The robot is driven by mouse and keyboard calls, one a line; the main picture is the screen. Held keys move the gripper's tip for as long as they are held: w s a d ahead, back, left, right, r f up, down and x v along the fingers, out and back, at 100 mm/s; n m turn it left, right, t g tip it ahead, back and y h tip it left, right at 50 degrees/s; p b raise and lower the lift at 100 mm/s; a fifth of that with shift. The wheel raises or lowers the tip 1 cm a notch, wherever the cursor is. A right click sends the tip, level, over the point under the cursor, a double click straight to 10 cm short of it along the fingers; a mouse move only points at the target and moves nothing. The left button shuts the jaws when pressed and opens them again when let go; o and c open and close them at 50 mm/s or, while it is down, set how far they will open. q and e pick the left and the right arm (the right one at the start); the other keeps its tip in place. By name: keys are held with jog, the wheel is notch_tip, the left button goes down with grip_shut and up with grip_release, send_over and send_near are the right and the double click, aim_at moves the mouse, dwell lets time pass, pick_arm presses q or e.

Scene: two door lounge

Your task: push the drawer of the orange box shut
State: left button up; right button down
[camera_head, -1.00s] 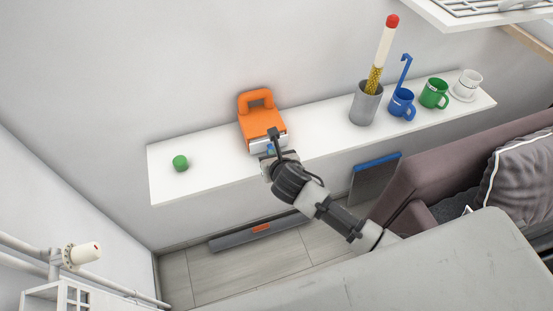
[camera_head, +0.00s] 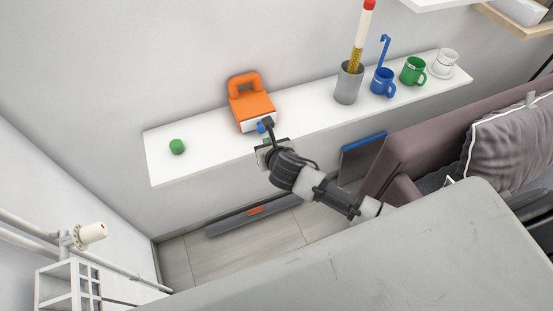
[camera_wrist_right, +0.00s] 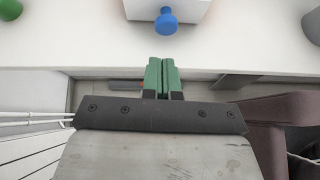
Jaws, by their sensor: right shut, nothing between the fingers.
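The orange box (camera_head: 250,103) with a loop handle stands on the white shelf against the wall. Its white drawer front (camera_head: 252,125) faces me and carries a blue knob (camera_head: 261,128). How far the drawer stands out is hard to tell, as my wrist partly covers it. In the right wrist view the white drawer (camera_wrist_right: 140,9) and blue knob (camera_wrist_right: 166,22) show at the top. My right gripper (camera_wrist_right: 161,62) has its green fingers together and empty, in front of the knob and apart from it in the picture. My left gripper is not in view.
A green round object (camera_head: 177,147) sits left on the shelf (camera_head: 205,150). A grey cup (camera_head: 348,84) with a tall stick, a blue mug (camera_head: 383,83), a green mug (camera_head: 413,71) and a white cup stand right. A mauve sofa (camera_head: 425,135) is at right.

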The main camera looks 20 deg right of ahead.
jog(key=v, duration=0.7)
jog(key=s+d+f+m+g+b, duration=0.25)
jog(key=f+m, duration=0.25)
jog(key=f, duration=0.5)
jog(key=s+d+f+m+g+b, duration=0.1)
jog(key=s+d+f+m, duration=0.15)
jog(key=f+m, duration=0.45)
jog(key=s+d+f+m+g+b, duration=0.1)
jog(key=s+d+f+m+g, duration=0.15)
jog(key=f, duration=0.95)
pick_arm(q)
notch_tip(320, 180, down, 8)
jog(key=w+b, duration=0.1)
jog(key=b, duration=0.2)
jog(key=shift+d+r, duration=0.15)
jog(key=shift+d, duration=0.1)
pick_arm(e)
jog(key=s+f+m+g, duration=0.1)
jog(key=s+f+m, duration=0.5)
jog(key=s, duration=0.4)
jog(key=s+f+m+g, duration=0.2)
jog(key=s+f+m, duration=0.4)
jog(key=s, duration=0.4)
jog(key=s+f+m+g, duration=0.2)
jog(key=s+f+m, duration=0.5)
jog(key=s, duration=0.3)
jog(key=shift+s+d+f, duration=0.2)
jog(key=shift+s+d, duration=0.05)
jog(key=shift+s, duration=0.05)
